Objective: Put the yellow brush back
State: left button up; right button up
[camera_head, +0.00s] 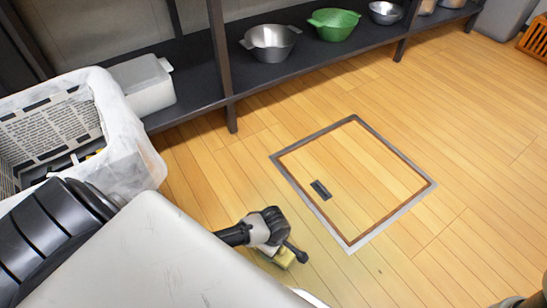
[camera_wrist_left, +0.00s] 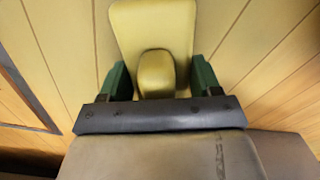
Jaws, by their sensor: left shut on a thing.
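The yellow brush (camera_head: 284,258) is low over the wooden floor, beyond the grey surface in the foreground of the head view. My left gripper (camera_head: 276,247) is shut on it. In the left wrist view the green fingers of my left gripper (camera_wrist_left: 158,80) stand on both sides of the raised yellow grip of the brush (camera_wrist_left: 150,28). The wide flat part of the brush spreads out past the fingertips. Any bristles are hidden, and I cannot tell whether the brush touches the floor. My right gripper does not show.
A white basket with a plastic liner (camera_head: 135,165) stands at the left. A dark shelf (camera_head: 205,85) along the back holds a white container (camera_head: 143,87), a steel bowl (camera_head: 271,42) and a green bowl (camera_head: 334,23). A framed floor hatch (camera_head: 365,170) lies in open floor.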

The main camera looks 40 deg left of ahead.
pick_arm(q)
jog(key=shift+f, duration=0.1)
jog(key=shift+f, duration=0.15)
jog(key=o, duration=0.9)
